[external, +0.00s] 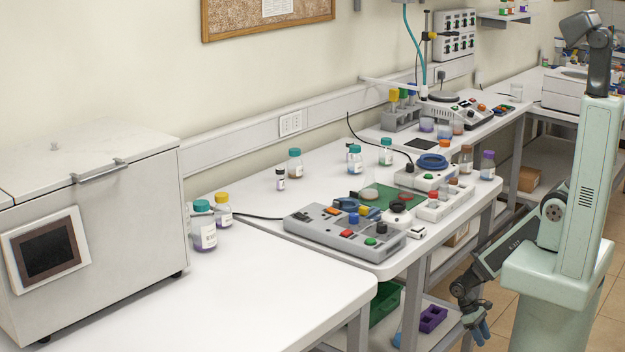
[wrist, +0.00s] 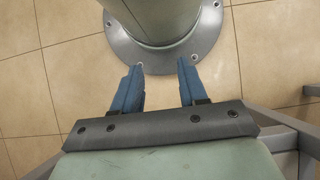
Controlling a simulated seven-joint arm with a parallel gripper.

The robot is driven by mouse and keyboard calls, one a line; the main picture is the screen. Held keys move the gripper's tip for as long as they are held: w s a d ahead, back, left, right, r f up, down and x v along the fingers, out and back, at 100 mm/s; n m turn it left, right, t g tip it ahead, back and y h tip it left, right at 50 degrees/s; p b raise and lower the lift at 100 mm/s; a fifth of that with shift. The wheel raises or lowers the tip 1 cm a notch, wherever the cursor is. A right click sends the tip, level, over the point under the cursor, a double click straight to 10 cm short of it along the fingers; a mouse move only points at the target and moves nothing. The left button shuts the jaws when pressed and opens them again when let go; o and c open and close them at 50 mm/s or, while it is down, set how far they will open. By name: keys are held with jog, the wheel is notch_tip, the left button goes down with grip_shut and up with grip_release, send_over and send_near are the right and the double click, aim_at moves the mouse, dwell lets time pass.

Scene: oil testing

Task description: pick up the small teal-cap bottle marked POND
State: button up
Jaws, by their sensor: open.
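Several teal-capped bottles stand upright on the white benches in the external view: a large one (external: 203,229) beside the white box, one with brownish contents (external: 295,166), one with a bluish look (external: 355,159) and a clear one (external: 386,154). Their labels are too small to read, so I cannot tell which is marked POND. My gripper (external: 481,331) hangs low at the right, beside the bench and below its top, far from these bottles. In the wrist view my gripper (wrist: 158,66) is open, with two blue fingers apart and nothing between them.
A grey control box (external: 345,233) with buttons and a device with a blue ring (external: 431,162) crowd the bench's front. A small dark-capped bottle (external: 281,180) and a yellow-capped bottle (external: 223,212) stand near. A lower shelf holds a purple rack (external: 433,319). The front-left benchtop (external: 270,295) is clear.

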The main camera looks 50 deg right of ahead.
jog(key=shift+o, duration=0.4)
jog(key=o, duration=0.5)
